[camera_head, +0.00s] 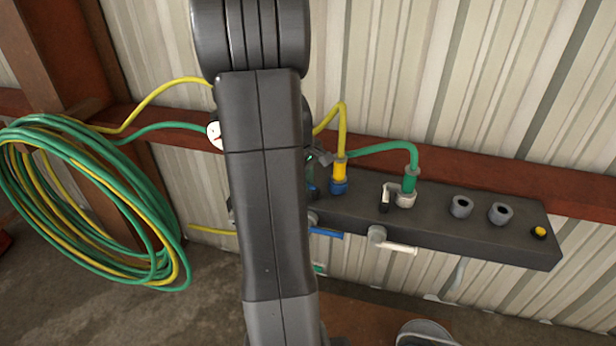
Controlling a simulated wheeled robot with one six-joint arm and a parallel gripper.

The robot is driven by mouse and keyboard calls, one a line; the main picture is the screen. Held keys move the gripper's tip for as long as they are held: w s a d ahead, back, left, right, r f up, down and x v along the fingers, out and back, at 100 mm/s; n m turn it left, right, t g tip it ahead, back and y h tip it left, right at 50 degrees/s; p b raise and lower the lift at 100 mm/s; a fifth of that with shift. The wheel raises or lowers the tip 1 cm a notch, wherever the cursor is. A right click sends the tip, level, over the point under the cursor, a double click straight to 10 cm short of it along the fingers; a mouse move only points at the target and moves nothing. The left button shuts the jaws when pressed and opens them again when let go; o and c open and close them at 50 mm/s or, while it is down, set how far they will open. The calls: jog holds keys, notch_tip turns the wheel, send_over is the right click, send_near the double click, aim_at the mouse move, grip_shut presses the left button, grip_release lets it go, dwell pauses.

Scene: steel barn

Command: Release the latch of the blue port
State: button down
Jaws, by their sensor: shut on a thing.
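The blue port (338,188) sits on top of the dark manifold bar, with a yellow plug (339,172) upright in it. A blue lever (326,234) sticks out to the right from the bar's front face below it. My gripper (314,172) is mostly hidden behind my own arm. A small part of it shows just left of the yellow plug. It is shut on the blue port's latch, and the grip itself is mostly hidden.
The dark bar (480,238) runs along the corrugated wall. Right of the blue port, a white port (405,200) holds a green plug (409,180), with a white lever (400,248) below. Two grey ports (461,206) look empty. Coiled hoses (85,205) hang at the left.

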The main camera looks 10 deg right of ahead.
jog(key=shift+s+a+r+n+t+y+p, duration=0.15)
jog(key=shift+s+n, duration=0.1)
jog(key=shift+n, duration=0.9)
jog(key=shift+s+a+f+n+t+y+p, duration=0.1)
jog(key=shift+s+n+t+y+p, duration=0.1)
jog(key=shift+n, duration=0.95)
jog(key=c, duration=1.7)
grip_release()
jog(key=shift+s, duration=0.1)
jog(key=v, duration=1.4)
